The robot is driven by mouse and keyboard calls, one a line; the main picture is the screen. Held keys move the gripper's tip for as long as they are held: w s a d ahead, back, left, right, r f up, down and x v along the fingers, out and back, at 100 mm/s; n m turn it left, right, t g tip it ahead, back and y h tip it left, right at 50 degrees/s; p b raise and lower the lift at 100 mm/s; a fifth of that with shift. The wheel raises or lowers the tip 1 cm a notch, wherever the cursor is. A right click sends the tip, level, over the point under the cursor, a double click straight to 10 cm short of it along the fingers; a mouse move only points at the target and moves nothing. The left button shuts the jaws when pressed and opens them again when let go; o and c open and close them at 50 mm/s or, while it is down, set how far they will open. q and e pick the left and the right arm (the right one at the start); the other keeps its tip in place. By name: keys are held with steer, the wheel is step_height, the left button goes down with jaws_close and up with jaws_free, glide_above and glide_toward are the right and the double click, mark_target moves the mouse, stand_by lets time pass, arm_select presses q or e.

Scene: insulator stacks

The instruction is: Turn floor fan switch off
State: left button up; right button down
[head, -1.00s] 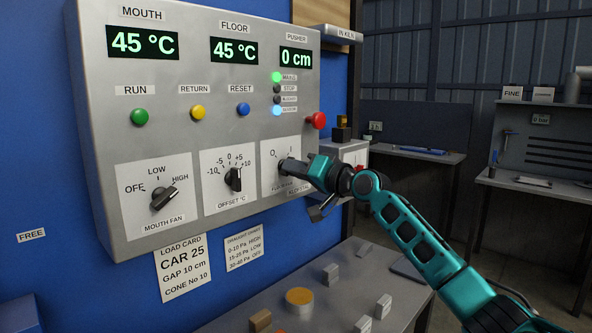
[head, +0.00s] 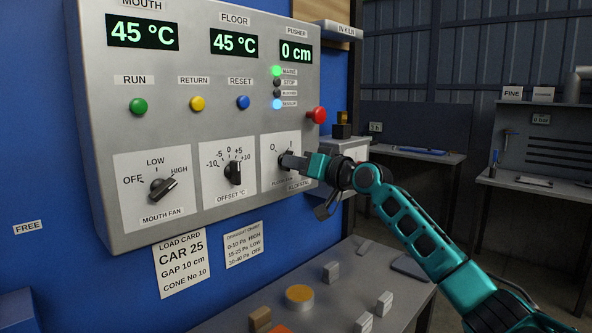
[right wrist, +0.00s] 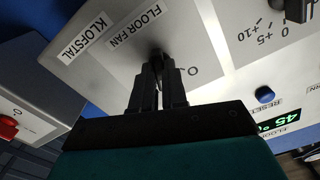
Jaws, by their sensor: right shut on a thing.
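The floor fan switch (right wrist: 156,56) is a small dark knob on a white plate at the lower right of the grey control panel (head: 190,125). In the head view its plate (head: 270,146) shows the marks O and I above the knob. My right gripper (head: 288,160) reaches in from the right and is shut on the knob; the right wrist view shows both dark fingers (right wrist: 158,78) on either side of it. The fingers hide most of the knob, so I cannot tell which mark it points to. My left gripper is not in view.
The offset knob (head: 234,172) and mouth fan knob (head: 163,187) are to the left on the panel. A red button (head: 316,115) sticks out above my right gripper. Below is a grey bench (head: 335,290) with small blocks.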

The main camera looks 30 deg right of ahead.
steer(key=shift+d+n+b, duration=0.1)
steer(key=shift+n+b, duration=1.7)
steer(key=shift+n, duration=4.5)
steer(key=c, duration=1.2)
jaws_free()
steer(key=shift+o, duration=0.2)
